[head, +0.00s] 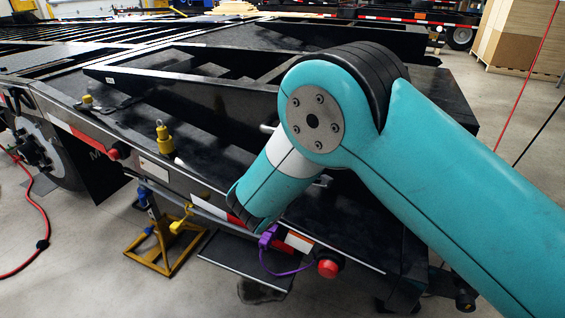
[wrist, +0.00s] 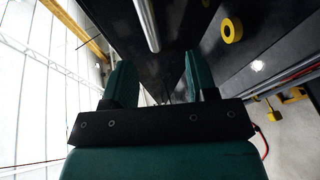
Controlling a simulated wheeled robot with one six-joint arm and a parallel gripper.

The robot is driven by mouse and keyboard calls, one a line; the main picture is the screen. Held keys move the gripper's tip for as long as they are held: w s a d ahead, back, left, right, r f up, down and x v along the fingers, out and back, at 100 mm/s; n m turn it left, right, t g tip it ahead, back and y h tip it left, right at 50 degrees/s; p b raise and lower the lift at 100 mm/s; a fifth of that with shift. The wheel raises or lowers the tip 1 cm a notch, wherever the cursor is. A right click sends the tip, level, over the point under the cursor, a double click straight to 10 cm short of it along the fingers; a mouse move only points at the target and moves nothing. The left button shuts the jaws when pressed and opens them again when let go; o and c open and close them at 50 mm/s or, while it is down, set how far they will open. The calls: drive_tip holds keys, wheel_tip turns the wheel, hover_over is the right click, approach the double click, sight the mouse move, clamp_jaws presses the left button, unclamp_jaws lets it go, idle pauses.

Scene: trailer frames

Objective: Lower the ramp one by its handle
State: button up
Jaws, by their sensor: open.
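The black ramp (head: 185,112) lies folded on the trailer deck in the head view, its near part hidden behind my teal arm. A silver handle (head: 267,128) shows beside my arm's joint. In the wrist view, a silver bar (wrist: 147,22), which looks like the handle, runs down from the top edge against dark metal. My gripper (wrist: 157,66) is open and empty, with a teal finger on each side of the line of the bar. The bar's end lies just above the fingertips in the picture; its depth from them is unclear. My arm hides the fingers in the head view.
A second black ramp (head: 330,38) lies farther back. Along the trailer edge are a yellow fitting (head: 163,138), a red knob (head: 327,268) and a purple connector (head: 268,238). A yellow jack stand (head: 165,245) stands below. Open floor lies at the right.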

drive_tip(key=v, duration=0.4)
drive_tip(key=shift+s+r, duration=0.15)
